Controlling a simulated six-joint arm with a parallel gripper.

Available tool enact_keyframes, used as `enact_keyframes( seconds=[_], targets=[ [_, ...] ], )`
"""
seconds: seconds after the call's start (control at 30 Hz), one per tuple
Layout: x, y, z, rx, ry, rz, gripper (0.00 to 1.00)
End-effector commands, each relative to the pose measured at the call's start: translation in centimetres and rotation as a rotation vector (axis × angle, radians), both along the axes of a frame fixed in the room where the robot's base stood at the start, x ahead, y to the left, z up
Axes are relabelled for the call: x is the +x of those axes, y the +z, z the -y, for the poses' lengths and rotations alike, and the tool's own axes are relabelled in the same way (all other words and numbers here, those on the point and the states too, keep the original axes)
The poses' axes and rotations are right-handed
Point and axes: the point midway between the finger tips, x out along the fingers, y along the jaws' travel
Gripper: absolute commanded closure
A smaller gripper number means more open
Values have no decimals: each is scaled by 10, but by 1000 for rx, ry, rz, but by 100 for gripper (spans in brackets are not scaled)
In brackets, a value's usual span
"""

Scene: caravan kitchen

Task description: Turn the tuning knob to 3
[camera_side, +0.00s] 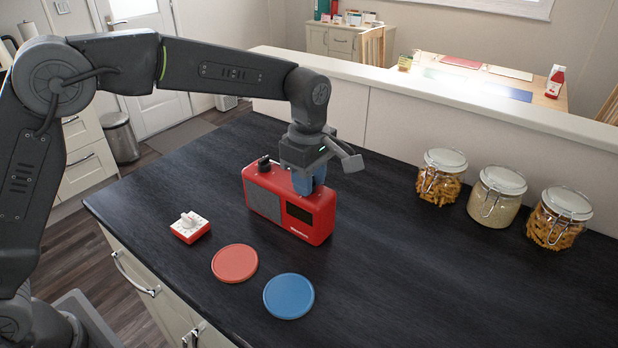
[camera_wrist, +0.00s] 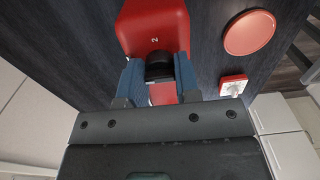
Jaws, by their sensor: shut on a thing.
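The red radio (camera_side: 262,205) stands upright on the dark counter, with a grey speaker grille and a dark display on its front. In the side view my gripper (camera_side: 309,182) points down at the right part of its top. In the wrist view my gripper (camera_wrist: 160,76) has its blue fingers on both sides of a black knob (camera_wrist: 159,58) and is shut on it. A digit that looks like 2 shows on the red radio top (camera_wrist: 153,22) beside the knob. The knob's pointer cannot be made out. A black knob (camera_side: 264,163) also shows at the radio's left end.
A red and white dial box (camera_side: 189,227) stands left of the radio. A red disc (camera_side: 234,263) and a blue disc (camera_side: 288,296) lie in front. Several jars, one being a pasta jar (camera_side: 440,177), stand right near a low wall (camera_side: 450,120). The right front counter is clear.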

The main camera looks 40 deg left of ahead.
Motion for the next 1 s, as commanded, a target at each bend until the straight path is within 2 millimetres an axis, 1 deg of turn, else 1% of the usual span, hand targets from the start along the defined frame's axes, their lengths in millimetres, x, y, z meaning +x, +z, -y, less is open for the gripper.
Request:
enact_keyframes(
  seconds=[0.03, 0.07, 0.27, 0.47, 0.67, 1.0],
  targets=[
    [0, 0, 0, 0, 0, -1, 91],
    [0, 0, 0, 0, 0, -1, 94],
    [0, 0, 0, 0, -11, -1, 94],
    [0, 0, 0, 0, -78, -1, 94],
    [0, 0, 0, 0, -218, -1, 94],
    [0, 0, 0, 0, -537, 0, 94]
  ],
)
